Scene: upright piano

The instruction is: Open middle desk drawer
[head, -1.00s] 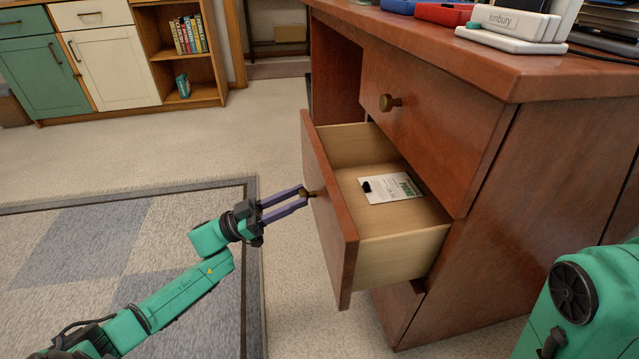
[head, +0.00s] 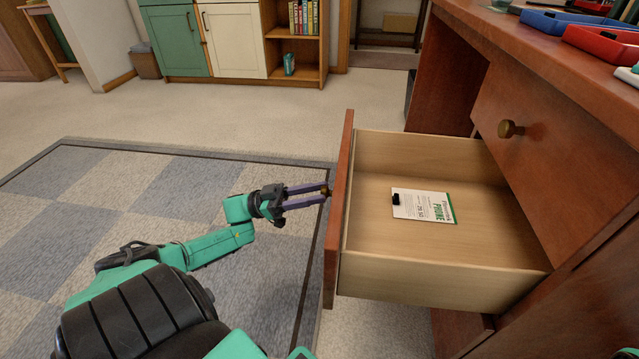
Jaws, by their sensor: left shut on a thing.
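The middle desk drawer (head: 338,225) stands far out of the wooden desk (head: 560,170), below a closed upper drawer with a round brass knob (head: 510,129). Its pale wooden inside is in plain view. A white card with green print and a black clip (head: 424,205) lies flat on the drawer's floor. My left gripper (head: 322,194) is at the outer face of the drawer front, with its two purple fingers shut on the drawer's brass knob (head: 326,191). My right gripper is not in view.
Blue and red trays (head: 565,22) stand on the desk top. A checkered rug (head: 130,200) covers the floor at left. Cabinets and a bookshelf (head: 296,45) stand at the back. Carpet between them and the rug is clear.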

